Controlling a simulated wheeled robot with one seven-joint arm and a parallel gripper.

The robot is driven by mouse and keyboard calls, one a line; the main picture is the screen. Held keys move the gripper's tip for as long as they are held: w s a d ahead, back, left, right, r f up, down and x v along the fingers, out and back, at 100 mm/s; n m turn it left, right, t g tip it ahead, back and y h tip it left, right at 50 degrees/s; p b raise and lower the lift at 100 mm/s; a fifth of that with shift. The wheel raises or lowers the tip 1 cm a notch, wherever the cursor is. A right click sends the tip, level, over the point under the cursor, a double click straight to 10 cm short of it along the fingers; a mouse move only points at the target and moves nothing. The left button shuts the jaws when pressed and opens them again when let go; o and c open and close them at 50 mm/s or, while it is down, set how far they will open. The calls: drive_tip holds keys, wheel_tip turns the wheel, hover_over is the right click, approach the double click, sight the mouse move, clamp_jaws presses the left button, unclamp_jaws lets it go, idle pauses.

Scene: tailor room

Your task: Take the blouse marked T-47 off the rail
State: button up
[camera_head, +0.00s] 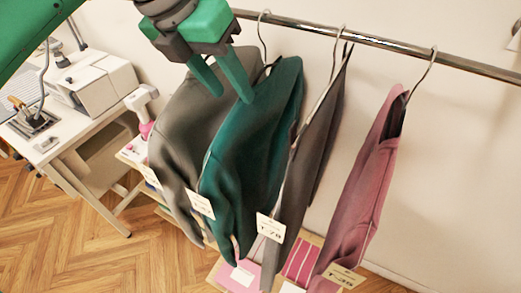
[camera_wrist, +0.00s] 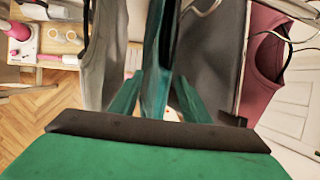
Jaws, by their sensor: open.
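Several garments hang from the metal rail (camera_head: 380,45). A teal garment (camera_head: 250,140) carries a tag (camera_head: 201,204) whose print I cannot read surely, so I cannot confirm it is T-47. My gripper (camera_head: 231,96) is open at the top of the teal garment, just below the rail. In the wrist view its fingers (camera_wrist: 158,98) stand on either side of the teal garment (camera_wrist: 156,50), seen edge-on between them. I cannot tell whether they touch it.
A grey garment (camera_head: 185,125) hangs close on the left, its tag unclear. On the right hang a dark grey-brown one (camera_head: 300,175) tagged T-78 and a pink one (camera_head: 360,190), tag partly legible. A sewing table (camera_head: 75,125) stands left; boxes (camera_head: 238,278) lie below.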

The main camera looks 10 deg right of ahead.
drive_tip(key=x, duration=0.3)
drive_tip(key=shift+d+f, duration=0.1)
drive_tip(key=shift+d, duration=0.25)
clamp_jaws()
drive_tip(key=shift+a, duration=0.1)
